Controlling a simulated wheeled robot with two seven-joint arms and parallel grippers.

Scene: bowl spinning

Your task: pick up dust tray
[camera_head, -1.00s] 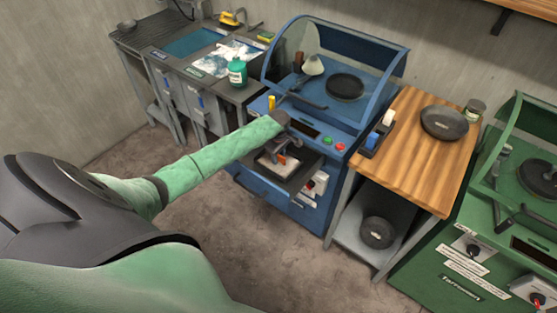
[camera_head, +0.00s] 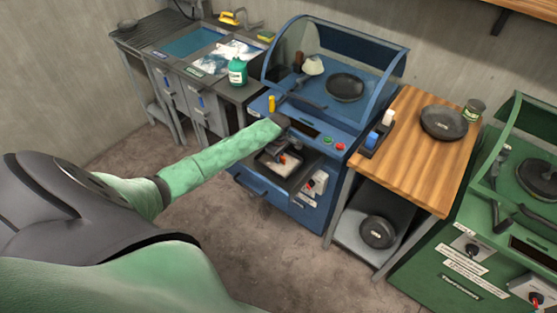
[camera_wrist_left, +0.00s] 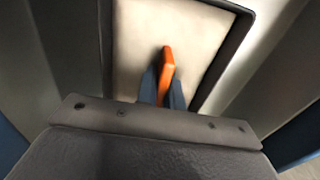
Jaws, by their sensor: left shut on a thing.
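The dust tray (camera_head: 268,157) has a pale inner face and a dark rim. It is at the open front of the blue machine (camera_head: 265,187), below the control panel. In the left wrist view the tray (camera_wrist_left: 212,40) fills the upper middle, with an upright orange handle (camera_wrist_left: 168,62) in front of its pale face. My left gripper (camera_wrist_left: 162,88) has its blue-grey fingers on either side of this handle and is shut on it. In the head view the left gripper (camera_head: 283,158) is small and partly hidden by my forearm. My right gripper is out of view.
A wooden-topped table (camera_head: 407,120) with a dark round pan (camera_head: 443,122) stands right of the blue machine. A green machine (camera_head: 440,270) is at the far right. A sink bench with a green bottle (camera_head: 237,72) is at the left. The floor in front is clear.

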